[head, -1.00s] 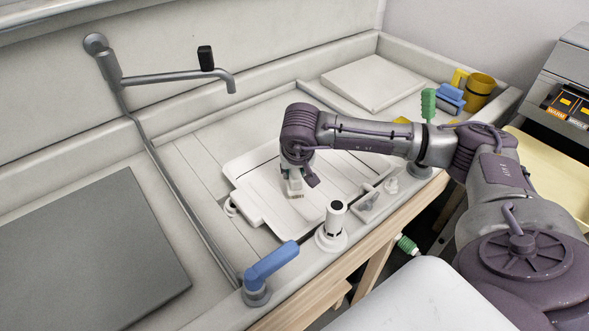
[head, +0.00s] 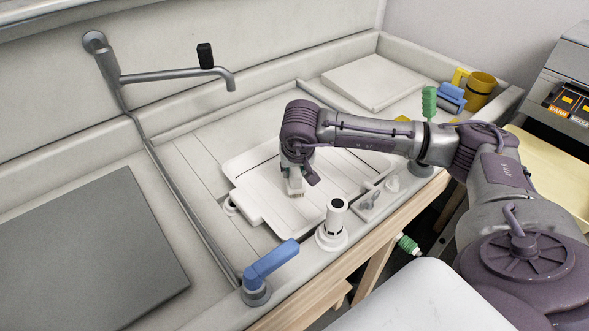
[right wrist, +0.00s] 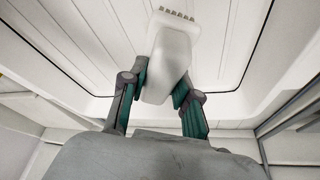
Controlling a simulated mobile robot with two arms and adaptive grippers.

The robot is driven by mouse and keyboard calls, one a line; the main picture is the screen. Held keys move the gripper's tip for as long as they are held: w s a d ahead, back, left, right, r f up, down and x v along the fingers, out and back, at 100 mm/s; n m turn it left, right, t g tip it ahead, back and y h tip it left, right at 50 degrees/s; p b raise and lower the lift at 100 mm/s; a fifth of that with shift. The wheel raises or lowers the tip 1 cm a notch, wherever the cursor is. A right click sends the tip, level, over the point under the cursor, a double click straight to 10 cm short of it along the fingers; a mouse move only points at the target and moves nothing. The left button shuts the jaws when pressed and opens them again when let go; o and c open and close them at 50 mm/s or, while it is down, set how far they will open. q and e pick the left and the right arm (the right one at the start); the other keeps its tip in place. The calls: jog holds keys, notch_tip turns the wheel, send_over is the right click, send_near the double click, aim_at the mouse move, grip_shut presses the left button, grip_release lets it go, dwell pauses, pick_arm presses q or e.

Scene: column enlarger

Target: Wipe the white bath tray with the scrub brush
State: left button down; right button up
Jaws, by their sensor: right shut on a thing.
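The white bath tray (head: 318,212) lies in the sink in the head view, with grooves along its floor and a raised rim. It also fills the upper part of the right wrist view (right wrist: 85,45). My right gripper (head: 297,180) is over the middle of the tray, pointing down. In the right wrist view its fingers (right wrist: 160,95) are shut on the white scrub brush (right wrist: 172,55), one on each side. The brush's bristles (head: 296,194) point down at the tray floor; I cannot tell for certain whether they touch. My left gripper is not in view.
A white cylinder (head: 335,218) and a blue lever (head: 270,263) stand along the sink's front edge. A grey faucet (head: 175,75) reaches over from the left. A green-handled item (head: 429,103), a blue object (head: 451,97) and a yellow mug (head: 480,92) stand right. A grey slab (head: 90,255) lies left.

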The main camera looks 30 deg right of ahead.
jog(key=shift+s+a, duration=0.15)
jog(key=shift+a, duration=1.75)
jog(key=shift+f+b, duration=1)
jog(key=shift+b, duration=0.25)
jog(key=shift+d, duration=0.1)
jog(key=shift+d+b, duration=0.35)
jog(key=shift+d, duration=0.75)
jog(key=shift+w+d+b, duration=0.15)
jog(key=shift+d+b, duration=0.15)
jog(key=shift+d, duration=1)
jog(key=shift+w+d+b, duration=0.15)
jog(key=shift+d+b, duration=0.1)
jog(key=shift+d, duration=1)
jog(key=shift+a, duration=0.1)
jog(key=shift+s+a, duration=0.2)
jog(key=shift+a, duration=1.6)
